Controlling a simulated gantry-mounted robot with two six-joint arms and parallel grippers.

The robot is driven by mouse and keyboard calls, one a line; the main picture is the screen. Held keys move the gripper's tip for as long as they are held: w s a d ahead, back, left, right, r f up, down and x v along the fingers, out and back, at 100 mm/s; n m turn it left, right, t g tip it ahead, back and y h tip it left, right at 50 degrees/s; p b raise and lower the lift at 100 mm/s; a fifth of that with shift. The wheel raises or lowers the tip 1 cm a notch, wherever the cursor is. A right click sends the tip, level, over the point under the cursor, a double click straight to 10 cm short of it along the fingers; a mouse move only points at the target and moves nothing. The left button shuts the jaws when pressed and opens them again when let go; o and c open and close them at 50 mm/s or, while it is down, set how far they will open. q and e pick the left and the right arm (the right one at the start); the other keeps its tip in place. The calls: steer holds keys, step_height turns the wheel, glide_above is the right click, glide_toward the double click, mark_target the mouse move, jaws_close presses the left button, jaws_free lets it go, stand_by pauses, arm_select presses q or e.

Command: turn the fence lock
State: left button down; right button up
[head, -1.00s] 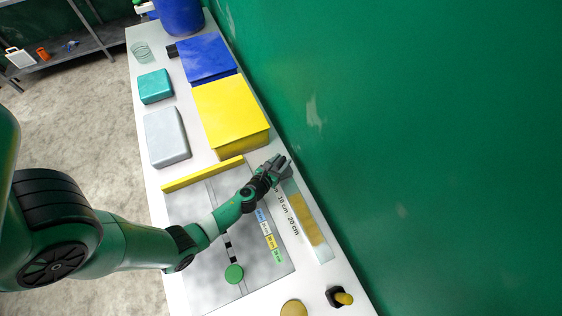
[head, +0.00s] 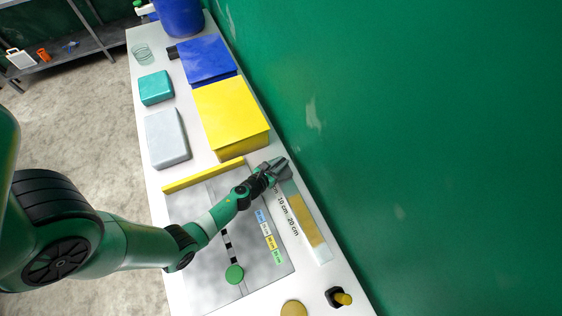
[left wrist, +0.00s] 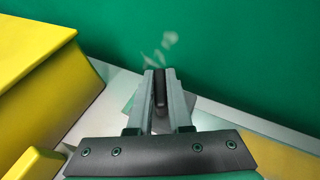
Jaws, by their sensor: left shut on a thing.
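The yellow fence bar (head: 203,174) lies across the grey marked board (head: 205,270). Its end also shows at the lower left of the left wrist view (left wrist: 35,164). My left gripper (head: 282,165) is beyond the bar's right end, by the green wall. In the left wrist view its fingers (left wrist: 160,88) are shut on a narrow dark piece (left wrist: 160,92), which looks like the fence lock's handle. The fingers cover most of it, and its angle cannot be told. My right gripper is not in view.
A yellow block (head: 230,112) stands close beside the gripper, with a blue block (head: 206,59) behind it. The green wall (head: 420,130) is just to the right. A green round knob (head: 235,273) and a black-and-yellow knob (head: 340,297) are nearer the front.

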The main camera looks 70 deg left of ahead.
arm_select(q)
steer(key=c, duration=0.8)
jaws_free()
steer(key=shift+c, duration=0.2)
steer(key=shift+s, duration=0.1)
steer(key=shift+s+d+r, duration=0.15)
steer(key=shift+s+r, duration=0.05)
steer(key=shift+r, duration=0.05)
steer(key=p+v, duration=0.3)
steer(key=v, duration=0.8)
steer(key=shift+f, duration=0.1)
